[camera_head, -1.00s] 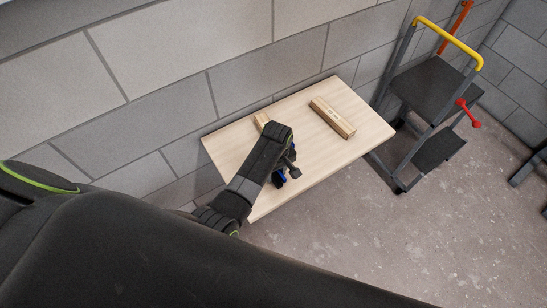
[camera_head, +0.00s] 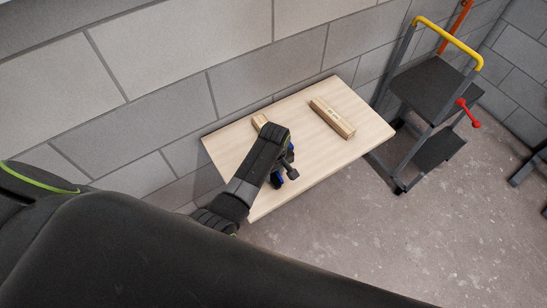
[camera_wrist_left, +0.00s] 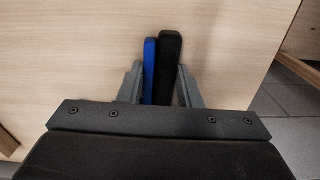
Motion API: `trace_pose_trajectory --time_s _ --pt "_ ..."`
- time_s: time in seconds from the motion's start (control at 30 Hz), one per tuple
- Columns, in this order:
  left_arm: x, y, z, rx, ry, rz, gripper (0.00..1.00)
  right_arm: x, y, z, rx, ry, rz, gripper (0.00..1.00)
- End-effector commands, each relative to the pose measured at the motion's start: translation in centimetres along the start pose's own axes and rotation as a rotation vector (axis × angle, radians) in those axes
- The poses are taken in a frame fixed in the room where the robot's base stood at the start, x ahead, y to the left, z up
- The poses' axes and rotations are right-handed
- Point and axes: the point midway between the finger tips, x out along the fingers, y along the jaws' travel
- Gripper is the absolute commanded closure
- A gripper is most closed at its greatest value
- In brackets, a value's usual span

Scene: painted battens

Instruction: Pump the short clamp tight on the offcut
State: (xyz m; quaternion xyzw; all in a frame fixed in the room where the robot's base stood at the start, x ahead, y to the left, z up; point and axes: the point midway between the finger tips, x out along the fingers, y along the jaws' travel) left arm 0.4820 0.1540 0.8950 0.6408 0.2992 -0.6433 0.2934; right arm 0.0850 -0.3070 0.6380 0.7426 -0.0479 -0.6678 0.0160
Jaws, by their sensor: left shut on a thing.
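The short clamp shows as blue parts (camera_head: 277,181) beside the near edge of the board, mostly hidden behind my left gripper (camera_head: 280,163). In the left wrist view my left gripper (camera_wrist_left: 160,84) is shut on a blue lever (camera_wrist_left: 150,70) and a black handle (camera_wrist_left: 168,68), side by side between its fingers. The offcut may be the short pale wood piece (camera_head: 260,121) on the board, partly covered by my left arm. The clamp's jaws, and whether they touch the wood, are hidden. My right gripper is not in view.
A pale board (camera_head: 359,104) stands by the block wall. A wooden batten (camera_head: 332,117) with dark lettering lies on its right half. A step stool (camera_head: 432,92) with a yellow rail and a red-handled item stands to the right. Concrete floor is clear in front.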

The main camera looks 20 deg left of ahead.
Motion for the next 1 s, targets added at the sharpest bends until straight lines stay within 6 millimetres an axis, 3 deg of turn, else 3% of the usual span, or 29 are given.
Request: trace_pose_trajectory --time_s 0.1,0.13,0.33,1.0 --pt "0.04 -0.05 0.0 0.0 0.0 -0.002 1.0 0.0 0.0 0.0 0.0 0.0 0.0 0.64" --pt "0.04 -0.05 0.0 0.0 0.0 -0.002 0.66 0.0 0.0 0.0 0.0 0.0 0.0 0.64" --pt "0.02 0.17 0.0 0.0 0.0 -0.001 0.4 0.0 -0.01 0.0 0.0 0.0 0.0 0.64" --pt "0.0 0.92 0.0 0.0 0.0 0.0 0.38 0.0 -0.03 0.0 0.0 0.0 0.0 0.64"
